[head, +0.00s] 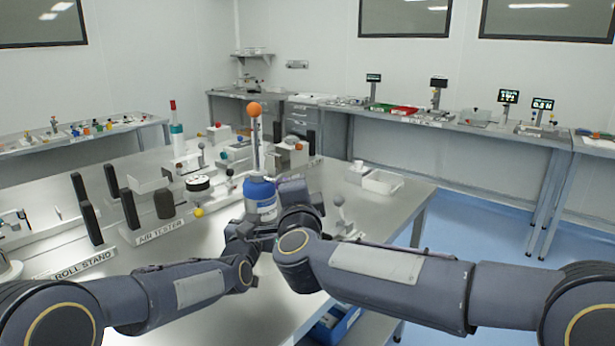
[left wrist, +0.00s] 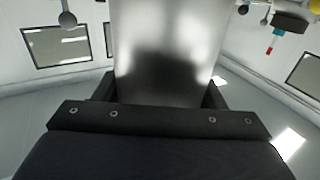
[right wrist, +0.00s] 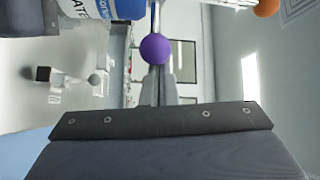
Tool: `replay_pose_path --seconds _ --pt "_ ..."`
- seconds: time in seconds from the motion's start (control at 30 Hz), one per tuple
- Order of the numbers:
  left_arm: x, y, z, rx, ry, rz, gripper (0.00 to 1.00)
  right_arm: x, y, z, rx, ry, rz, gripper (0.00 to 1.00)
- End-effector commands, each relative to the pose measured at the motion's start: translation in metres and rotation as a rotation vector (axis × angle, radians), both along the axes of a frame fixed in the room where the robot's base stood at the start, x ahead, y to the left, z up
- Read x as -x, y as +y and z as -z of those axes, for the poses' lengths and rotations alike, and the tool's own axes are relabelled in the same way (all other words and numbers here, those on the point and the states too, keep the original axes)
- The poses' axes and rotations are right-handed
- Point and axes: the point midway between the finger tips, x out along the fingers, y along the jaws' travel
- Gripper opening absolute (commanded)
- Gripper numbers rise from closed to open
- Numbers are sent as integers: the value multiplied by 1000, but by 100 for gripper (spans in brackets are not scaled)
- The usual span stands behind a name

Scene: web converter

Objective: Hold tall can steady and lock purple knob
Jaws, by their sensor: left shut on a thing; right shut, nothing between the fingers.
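The tall can (head: 260,192), blue with a white band, stands upright on the bench in the head view. It also shows at the top left of the right wrist view (right wrist: 100,8). My left gripper (head: 254,222) is shut on it low down; the left wrist view shows a smooth silvery surface (left wrist: 168,50) between the fingers. The purple knob (right wrist: 155,48) sits on a thin metal rod beside the can in the right wrist view; it is hidden in the head view. My right gripper (right wrist: 157,88) is shut and empty, its fingertips close to the knob; contact is unclear.
An orange ball (head: 254,109) tops a pale post behind the can. Stations with black posts (head: 118,195) fill the bench's left side. A white tray (head: 382,182) and a small lever stand (head: 340,212) are to the right. Bare bench lies at the front left.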

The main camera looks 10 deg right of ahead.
Motion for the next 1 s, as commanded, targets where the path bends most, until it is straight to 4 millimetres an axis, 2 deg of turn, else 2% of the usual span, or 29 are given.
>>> replay_pose_path --seconds 0.03,0.17,0.5,1.0 --pt "1 -1 14 -11 28 4 17 5 11 2 1 3 30 0" --pt "1 -1 14 -11 27 4 17 13 19 3 2 5 102 0" --pt "1 -2 14 -13 26 7 17 24 41 3 1 6 100 0" --pt "2 -3 13 -13 25 9 18 29 55 3 1 6 94 0"
